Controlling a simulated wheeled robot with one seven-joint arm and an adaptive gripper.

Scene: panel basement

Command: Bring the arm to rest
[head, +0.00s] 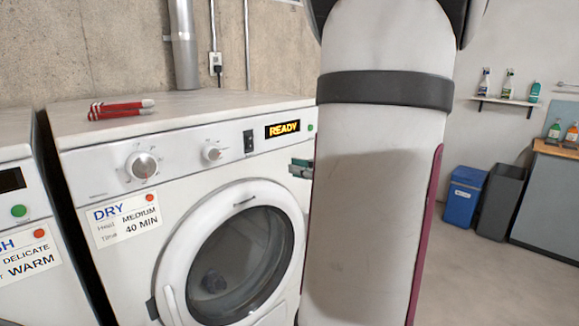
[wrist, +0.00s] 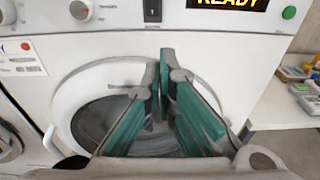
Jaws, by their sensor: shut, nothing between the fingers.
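My gripper (wrist: 166,68) is shut and empty in the wrist view, its green fingers meeting at the tips. It is in front of the dryer (wrist: 190,45), facing the round door (wrist: 70,110) and the panel above it. In the head view only a small part of my gripper (head: 300,168) shows, beside the panel's right end; my arm hides the rest. The dryer (head: 110,178) has its door (head: 185,235) shut, with something dark behind the glass. Its display (head: 283,129) reads READY, and a green button (wrist: 289,12) is right of it.
A red-and-white striped item (head: 120,108) lies on the dryer top. A second machine (head: 20,240) stands close at the left. A blue bin (head: 463,196), a dark bin (head: 499,200) and a cabinet (head: 545,205) stand at the right. Floor between is clear.

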